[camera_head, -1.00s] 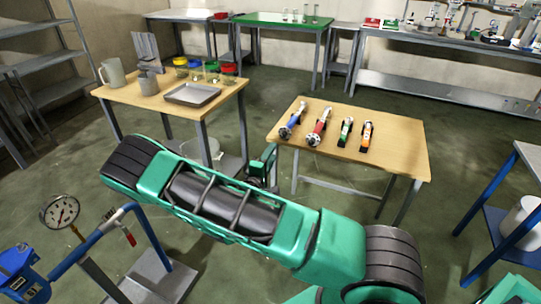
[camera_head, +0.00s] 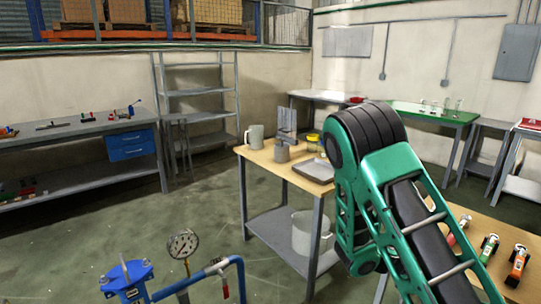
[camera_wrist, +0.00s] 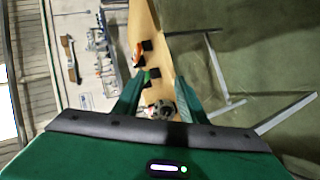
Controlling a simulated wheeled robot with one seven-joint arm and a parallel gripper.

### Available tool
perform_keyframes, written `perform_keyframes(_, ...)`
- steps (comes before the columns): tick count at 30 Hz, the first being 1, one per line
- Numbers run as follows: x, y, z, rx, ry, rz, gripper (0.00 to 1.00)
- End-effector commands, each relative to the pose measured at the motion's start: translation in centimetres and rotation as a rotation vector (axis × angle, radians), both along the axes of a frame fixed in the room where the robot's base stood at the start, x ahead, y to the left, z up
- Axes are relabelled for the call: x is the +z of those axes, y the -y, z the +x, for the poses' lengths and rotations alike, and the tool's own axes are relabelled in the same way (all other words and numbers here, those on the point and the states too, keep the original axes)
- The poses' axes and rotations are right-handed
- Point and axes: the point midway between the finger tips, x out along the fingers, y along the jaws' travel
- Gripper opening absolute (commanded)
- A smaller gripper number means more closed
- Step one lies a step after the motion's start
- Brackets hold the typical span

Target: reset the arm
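My green arm (camera_head: 400,205) fills the right side of the head view, bent at a dark ribbed joint. My gripper is not visible in the head view. In the wrist view my gripper (camera_wrist: 158,88) has its two green fingers spread apart, with no object held between them. Beyond them lie handheld tools on a wooden table (camera_wrist: 160,60), including one with a round metal head (camera_wrist: 160,109). In the head view an orange tool (camera_head: 517,265) and a green tool (camera_head: 489,248) lie on the right wooden table, partly covered by my arm.
A wooden table (camera_head: 268,158) with a mug (camera_head: 254,136), a beaker and a tray stands behind my arm. A blue pipe with a pressure gauge (camera_head: 183,244) is at the front left. A workbench (camera_head: 80,130) and empty shelves (camera_head: 200,95) line the left wall. Green floor between is clear.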

Motion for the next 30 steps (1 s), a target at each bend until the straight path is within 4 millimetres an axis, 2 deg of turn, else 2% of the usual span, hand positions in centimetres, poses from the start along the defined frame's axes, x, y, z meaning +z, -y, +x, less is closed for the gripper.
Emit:
perform_keyframes(6, 1.4, 1.1, -5.0, -0.182, 0.023, 0.206, 0.38)
perform_keyframes(13, 2.8, 0.6, -9.7, -0.321, 0.040, 0.423, 0.38)
perform_keyframes(20, 4.9, -1.0, -13.9, -0.411, 0.063, 0.635, 0.38)
perform_keyframes(30, 8.9, -4.7, -19.7, -0.453, 0.099, 0.917, 0.38)
